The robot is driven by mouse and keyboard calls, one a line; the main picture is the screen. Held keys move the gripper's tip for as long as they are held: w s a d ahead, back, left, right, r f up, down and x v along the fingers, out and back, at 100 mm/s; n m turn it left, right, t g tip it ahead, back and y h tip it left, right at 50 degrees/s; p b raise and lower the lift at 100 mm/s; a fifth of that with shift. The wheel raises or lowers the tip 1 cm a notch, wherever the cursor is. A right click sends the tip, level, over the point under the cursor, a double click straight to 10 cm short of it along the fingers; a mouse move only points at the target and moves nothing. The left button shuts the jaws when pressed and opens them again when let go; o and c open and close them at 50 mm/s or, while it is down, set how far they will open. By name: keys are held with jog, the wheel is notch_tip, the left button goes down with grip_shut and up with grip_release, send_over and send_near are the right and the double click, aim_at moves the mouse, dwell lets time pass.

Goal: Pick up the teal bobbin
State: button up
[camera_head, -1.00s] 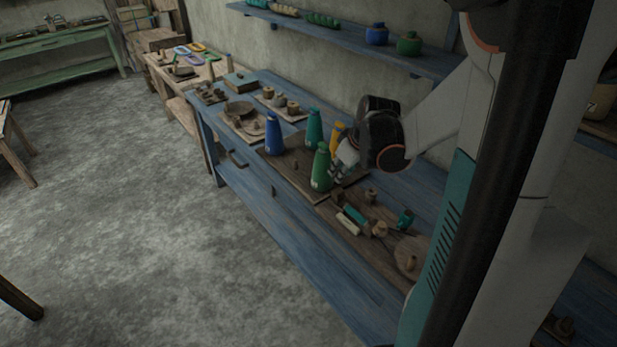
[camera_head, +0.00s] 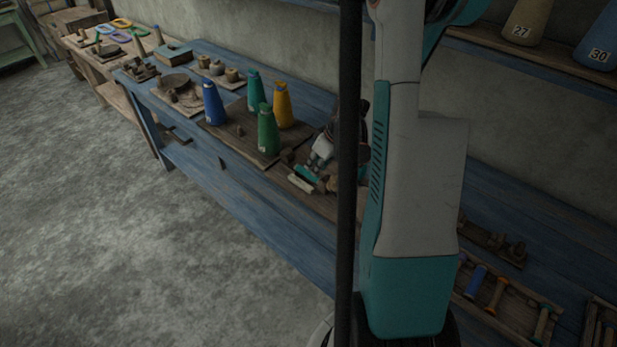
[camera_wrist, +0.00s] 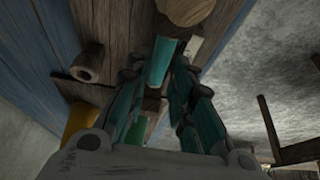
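A teal cylinder, which looks like the teal bobbin (camera_head: 306,173), lies on the dark wooden board beside a white one (camera_head: 300,184). My gripper (camera_head: 319,160) is tilted down just above and behind it, and my column hides part of the arm. In the wrist view the teal bobbin (camera_wrist: 160,62) lies just beyond and between the fingertips of my gripper (camera_wrist: 155,76). The fingers are spread, with room on both sides of the bobbin. I cannot tell how far above it the tips are. The white cylinder (camera_wrist: 192,47) lies close beside the right finger.
A green cone (camera_head: 268,132), a yellow cone (camera_head: 283,106), a teal cone (camera_head: 256,92) and a blue cone (camera_head: 212,103) stand nearby. A hollow wooden piece (camera_wrist: 88,63) lies left of my fingers. A tray (camera_head: 490,312) holds more bobbins. The bench's front strip (camera_head: 250,205) is clear.

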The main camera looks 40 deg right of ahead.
aim_at(309, 172)
jog(key=shift+w+b+x, duration=0.15)
jog(key=shift+b+x, duration=0.5)
jog(key=shift+x, duration=0.7)
jog(key=shift+w+b+x, duration=0.15)
jog(key=shift+b+x, duration=0.45)
jog(key=shift+x, duration=0.8)
jog(key=shift+a+r, duration=0.15)
jog(key=shift+r, duration=0.05)
jog(key=shift+c, duration=0.3)
grip_shut()
